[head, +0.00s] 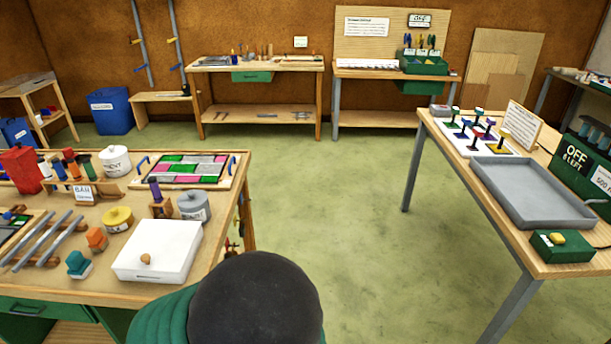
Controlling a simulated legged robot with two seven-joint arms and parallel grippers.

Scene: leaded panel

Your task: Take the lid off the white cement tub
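The white cement tub (116,165) stands upright on the left workbench, toward its back edge. It is small in the head view, with dark lettering on its side that is partly readable as "CEMENT". A white lid (114,151) with a small knob appears to sit on top of it. The rack of upright tools stands just left of and in front of the tub. Neither of my grippers is in view, so nothing of mine is seen at the tub.
The workbench (60,283) also holds a leaded panel (183,169) right of the tub, a grey tub (193,207), a yellow tub (118,219), a white box (158,252) and a red can (22,170). Green floor (330,205) lies clear between it and the right table (520,258).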

